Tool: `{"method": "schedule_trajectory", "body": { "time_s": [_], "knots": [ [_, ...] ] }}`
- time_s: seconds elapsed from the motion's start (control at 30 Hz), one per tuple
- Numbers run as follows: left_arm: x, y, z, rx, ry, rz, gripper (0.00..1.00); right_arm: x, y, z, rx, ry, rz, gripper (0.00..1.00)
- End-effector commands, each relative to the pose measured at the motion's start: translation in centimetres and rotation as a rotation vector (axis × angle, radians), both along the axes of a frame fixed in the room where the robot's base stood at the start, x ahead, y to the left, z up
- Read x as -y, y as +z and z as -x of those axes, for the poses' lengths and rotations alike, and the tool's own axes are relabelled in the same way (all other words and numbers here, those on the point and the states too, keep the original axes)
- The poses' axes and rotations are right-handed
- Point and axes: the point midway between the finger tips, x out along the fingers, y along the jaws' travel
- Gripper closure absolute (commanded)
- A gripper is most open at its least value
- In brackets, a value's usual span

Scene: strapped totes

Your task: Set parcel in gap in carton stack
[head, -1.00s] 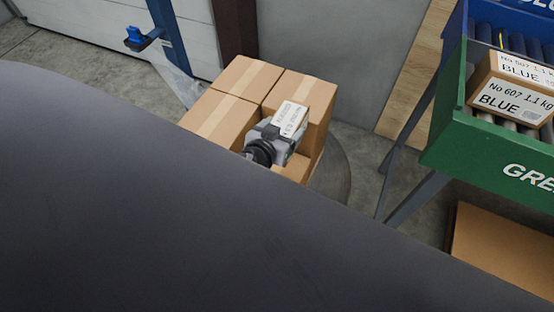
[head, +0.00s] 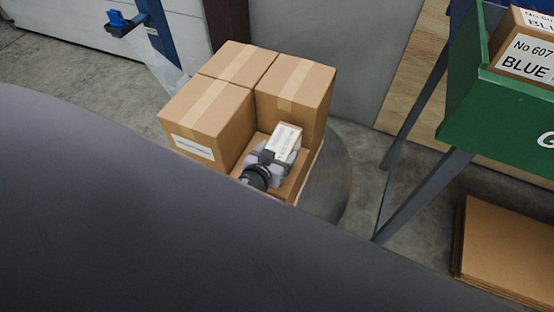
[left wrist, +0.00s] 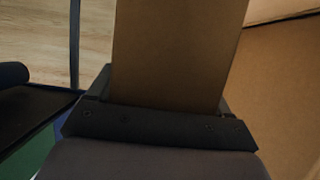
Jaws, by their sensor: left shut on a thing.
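The carton stack (head: 205,115) stands with three tall cartons around a lower gap at its front right corner. The parcel (head: 288,140), brown with a white label on top, is in the gap, beside the right rear carton. My left gripper (head: 272,160) is shut on the parcel. In the left wrist view the parcel (left wrist: 175,50) fills the space between the fingers. Whether the parcel's underside touches the carton below is hidden. My right gripper is not in view.
A green chute (head: 500,120) on grey legs stands to the right with a parcel labelled BLUE (head: 527,58). Flat cardboard (head: 505,250) lies on the floor below it. A blue post (head: 160,30) stands behind the stack. My dark body covers the lower left.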

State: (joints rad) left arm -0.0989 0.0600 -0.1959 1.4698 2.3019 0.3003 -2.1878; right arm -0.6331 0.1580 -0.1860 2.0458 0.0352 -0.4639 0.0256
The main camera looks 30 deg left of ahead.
Motion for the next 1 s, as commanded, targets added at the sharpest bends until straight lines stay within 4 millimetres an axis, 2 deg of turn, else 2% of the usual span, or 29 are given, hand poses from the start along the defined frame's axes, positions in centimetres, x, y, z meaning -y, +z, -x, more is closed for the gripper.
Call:
{"method": "schedule_trajectory", "body": {
  "time_s": [0.03,0.1,0.57,0.6,0.63,0.67,1.0],
  "knots": [
    [0.06,-0.83,-0.12,0.004,0.002,0.003,0.73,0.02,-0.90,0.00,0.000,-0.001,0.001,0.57],
    [0.07,-1.25,-0.11,0.005,0.000,0.002,0.73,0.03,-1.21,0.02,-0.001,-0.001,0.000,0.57],
    [0.02,-1.63,-0.14,0.005,-0.001,-0.001,0.73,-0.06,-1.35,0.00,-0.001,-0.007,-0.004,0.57],
    [0.00,-1.79,-0.03,0.001,0.000,0.000,0.15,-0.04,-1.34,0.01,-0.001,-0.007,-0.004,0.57],
    [0.01,-1.76,-0.03,0.001,0.000,0.001,0.05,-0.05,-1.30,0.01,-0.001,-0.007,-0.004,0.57],
    [0.00,-1.76,-0.03,0.001,0.000,0.001,0.00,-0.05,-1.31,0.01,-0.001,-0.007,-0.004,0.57],
    [0.00,-1.24,0.03,0.001,0.001,0.002,0.00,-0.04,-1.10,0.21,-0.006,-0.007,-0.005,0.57]
  ]
}}
